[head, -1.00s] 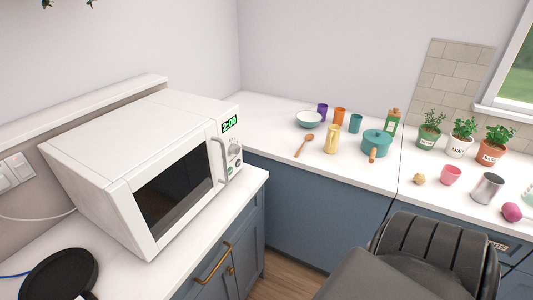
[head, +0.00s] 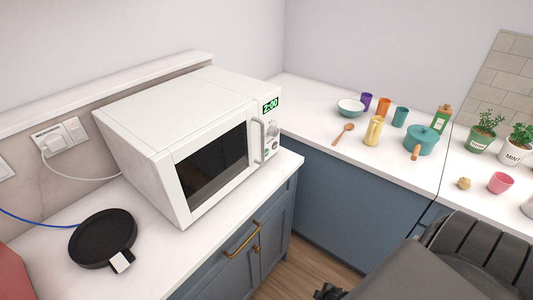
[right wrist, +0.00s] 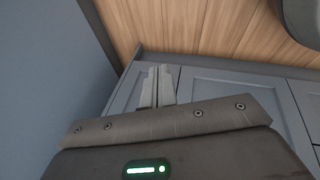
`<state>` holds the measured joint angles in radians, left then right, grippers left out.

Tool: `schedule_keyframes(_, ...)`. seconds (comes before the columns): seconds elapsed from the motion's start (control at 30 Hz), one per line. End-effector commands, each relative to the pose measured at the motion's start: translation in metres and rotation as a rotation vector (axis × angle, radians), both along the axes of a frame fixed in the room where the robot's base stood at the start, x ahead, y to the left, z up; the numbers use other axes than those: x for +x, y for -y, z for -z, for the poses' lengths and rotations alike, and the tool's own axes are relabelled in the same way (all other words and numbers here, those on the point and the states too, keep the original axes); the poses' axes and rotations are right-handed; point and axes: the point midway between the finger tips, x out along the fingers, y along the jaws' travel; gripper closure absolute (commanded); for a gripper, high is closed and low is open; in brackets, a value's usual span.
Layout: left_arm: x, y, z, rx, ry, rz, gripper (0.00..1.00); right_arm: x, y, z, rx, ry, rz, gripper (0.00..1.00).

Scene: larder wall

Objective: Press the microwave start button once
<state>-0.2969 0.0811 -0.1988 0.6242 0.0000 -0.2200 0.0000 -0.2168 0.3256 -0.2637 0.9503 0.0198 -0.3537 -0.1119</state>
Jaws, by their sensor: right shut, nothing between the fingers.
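The white microwave (head: 165,125) stands on the left counter with its dark-windowed door shut. Its green display (head: 270,105) reads 2:00. Below the display are a round knob (head: 271,128) and a small greenish button (head: 266,153) low on the panel, partly beside the door handle (head: 256,143). The button's marking is too small to read. My right gripper shows in the right wrist view (right wrist: 159,72), shut and empty, in front of blue cabinet fronts above the wooden floor, away from the microwave panel. My left gripper is not in view.
A black round pan or pad (head: 103,238) lies on the counter left of the microwave. A plug with a white cable (head: 53,145) sits in the wall socket. Cups, a bowl (head: 350,107) and a teal pot (head: 421,141) stand on the far counter. Floor shows between the cabinets.

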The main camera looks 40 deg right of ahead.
Motion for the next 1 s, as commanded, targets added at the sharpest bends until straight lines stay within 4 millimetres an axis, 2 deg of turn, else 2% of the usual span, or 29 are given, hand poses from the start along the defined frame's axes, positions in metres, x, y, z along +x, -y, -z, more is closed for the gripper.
schedule_keyframes(0.03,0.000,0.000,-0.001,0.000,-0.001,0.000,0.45,0.030,0.018,-0.021,-0.036,0.042,-0.040,1.00)
schedule_keyframes(0.17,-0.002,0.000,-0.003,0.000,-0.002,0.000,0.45,0.097,0.050,-0.076,-0.124,0.132,-0.145,1.00)
schedule_keyframes(0.2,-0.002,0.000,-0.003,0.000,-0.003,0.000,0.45,0.115,0.059,-0.095,-0.153,0.159,-0.177,1.00)
schedule_keyframes(0.37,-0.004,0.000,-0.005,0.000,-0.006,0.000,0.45,0.185,0.083,-0.181,-0.276,0.265,-0.313,1.00)
schedule_keyframes(0.5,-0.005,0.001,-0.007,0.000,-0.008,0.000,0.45,0.233,0.091,-0.266,-0.392,0.351,-0.444,1.00)
schedule_keyframes(0.6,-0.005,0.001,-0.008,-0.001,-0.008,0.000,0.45,0.256,0.088,-0.325,-0.476,0.403,-0.536,1.00)
schedule_keyframes(0.7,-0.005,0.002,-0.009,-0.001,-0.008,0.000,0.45,0.269,0.082,-0.377,-0.549,0.447,-0.617,1.00)
schedule_keyframes(0.8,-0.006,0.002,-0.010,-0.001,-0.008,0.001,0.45,0.275,0.074,-0.416,-0.607,0.476,-0.680,1.00)
schedule_keyframes(0.9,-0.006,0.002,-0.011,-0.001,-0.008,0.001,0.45,0.277,0.067,-0.442,-0.646,0.494,-0.726,1.00)
schedule_keyframes(1.0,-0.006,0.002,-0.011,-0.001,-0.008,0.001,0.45,0.277,0.063,-0.457,-0.670,0.503,-0.753,1.00)
